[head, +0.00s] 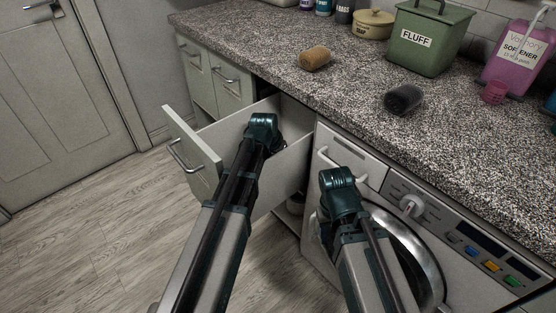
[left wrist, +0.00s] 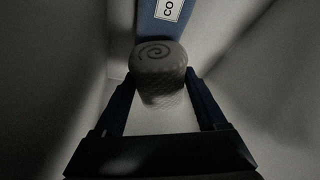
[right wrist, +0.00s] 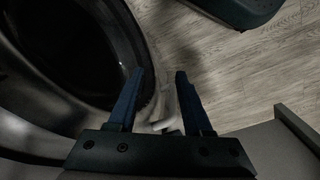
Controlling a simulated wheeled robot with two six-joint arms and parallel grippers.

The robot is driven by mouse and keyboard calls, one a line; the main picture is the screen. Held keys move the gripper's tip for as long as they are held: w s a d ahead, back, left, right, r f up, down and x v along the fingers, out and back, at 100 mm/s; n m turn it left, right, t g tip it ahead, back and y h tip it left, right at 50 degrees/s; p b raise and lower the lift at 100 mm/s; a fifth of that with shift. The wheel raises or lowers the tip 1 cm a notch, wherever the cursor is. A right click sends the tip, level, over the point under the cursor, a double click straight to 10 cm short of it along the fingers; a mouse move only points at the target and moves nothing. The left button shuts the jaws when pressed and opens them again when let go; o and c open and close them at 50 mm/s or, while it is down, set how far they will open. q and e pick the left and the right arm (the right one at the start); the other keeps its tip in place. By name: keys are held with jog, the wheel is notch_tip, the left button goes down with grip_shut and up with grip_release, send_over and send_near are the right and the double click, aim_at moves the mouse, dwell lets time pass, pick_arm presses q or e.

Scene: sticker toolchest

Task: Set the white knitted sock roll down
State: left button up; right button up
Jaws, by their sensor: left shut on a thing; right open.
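The white knitted sock roll (left wrist: 160,62), with a spiral end facing the camera, is in the left wrist view. My left gripper (left wrist: 160,84) is shut on it, one blue finger on each side. It is down inside the open drawer (head: 278,170); in the head view my own arm hides the fingers and the roll. A blue item with a partly visible "CO" label (left wrist: 168,12) lies just beyond the roll. Whether the roll touches the drawer floor I cannot tell. My right gripper (right wrist: 159,80) is open and empty, low beside the washing machine's round door.
The drawer front (head: 192,150) stands out left of the washing machine (head: 460,245). On the speckled counter (head: 350,80) are a brown roll (head: 314,59), a dark roll (head: 403,99), a green FLUFF bin (head: 425,42) and a pink softener bottle (head: 515,55). Floor is clear at left.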

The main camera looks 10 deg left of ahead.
pick_arm(q)
jog(key=shift+f, duration=0.1)
jog(key=shift+f+b, duration=0.5)
jog(key=shift+b, duration=0.1)
jog(key=o, duration=1.4)
jog(key=shift+o, duration=0.2)
jog(key=shift+r, duration=0.15)
jog(key=shift+r+p, duration=0.55)
jog(key=shift+p, duration=0.2)
jog(key=p+v, duration=1.1)
jog(key=v, duration=0.1)
jog(key=shift+f, duration=0.1)
